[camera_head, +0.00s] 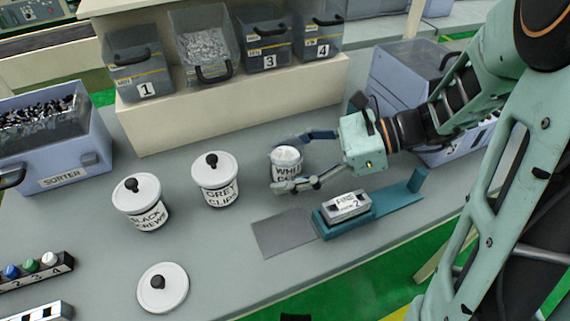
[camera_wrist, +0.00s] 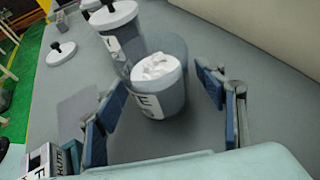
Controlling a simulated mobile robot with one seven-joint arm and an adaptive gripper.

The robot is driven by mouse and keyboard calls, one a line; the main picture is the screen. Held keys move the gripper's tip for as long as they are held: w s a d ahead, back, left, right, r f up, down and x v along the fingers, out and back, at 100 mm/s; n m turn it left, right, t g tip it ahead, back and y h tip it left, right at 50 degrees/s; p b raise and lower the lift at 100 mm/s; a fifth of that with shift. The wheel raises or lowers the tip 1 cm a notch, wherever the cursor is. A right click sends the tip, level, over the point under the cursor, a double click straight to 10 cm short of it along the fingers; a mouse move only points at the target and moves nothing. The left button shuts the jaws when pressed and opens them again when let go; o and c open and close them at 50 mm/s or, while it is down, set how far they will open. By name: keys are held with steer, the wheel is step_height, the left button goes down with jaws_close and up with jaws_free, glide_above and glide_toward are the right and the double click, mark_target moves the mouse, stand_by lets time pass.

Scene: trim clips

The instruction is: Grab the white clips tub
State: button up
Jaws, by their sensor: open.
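The white clips tub (camera_head: 287,163) stands upright and uncovered on the grey table, its label partly hidden by a finger of my gripper in the head view. White clips show at its top. In the wrist view the tub (camera_wrist: 158,88) stands ahead, roughly between my finger pads. My gripper (camera_head: 300,162) is open, coming from the right, with one finger on the far side of the tub and one on the near side. In the wrist view my gripper (camera_wrist: 160,100) shows both blue pads apart from the tub. I cannot tell whether the near finger touches it in the head view.
Lidded tubs of grey clips (camera_head: 216,180) and black screws (camera_head: 141,205) stand to the left. A loose lid (camera_head: 162,287) lies at the front. A small labelled block (camera_head: 347,205) sits on a teal holder (camera_head: 327,230) in front of my gripper. Numbered bins (camera_head: 140,75) stand behind.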

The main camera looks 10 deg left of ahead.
steer(key=shift+c, duration=0.2)
steer(key=c, duration=1.5)
steer(key=shift+r, duration=0.1)
steer(key=shift+c, duration=0.3)
steer(key=shift+r, duration=0.1)
